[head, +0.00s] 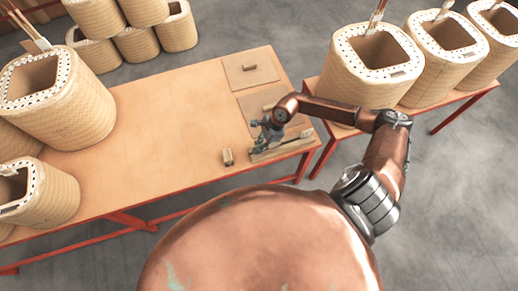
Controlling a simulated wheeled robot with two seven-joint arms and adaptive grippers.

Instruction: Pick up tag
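I cannot tell for sure which thing is the tag. A small light-brown block (227,157) with a darker side sits on the wooden table (150,150) near its front edge. My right gripper (259,138) is over the table's right end, to the right of this block and apart from it. It is above a flat board at the front right corner and hides part of it. Its fingers are too small and dark to tell whether they are open or hold something. My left gripper is not in view.
Flat boards with small blocks (249,67) lie along the table's right end. Large woven coils stand on the table's left (45,95) and on a second table at right (372,75). More coils (135,45) are stacked behind. The table's middle is clear.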

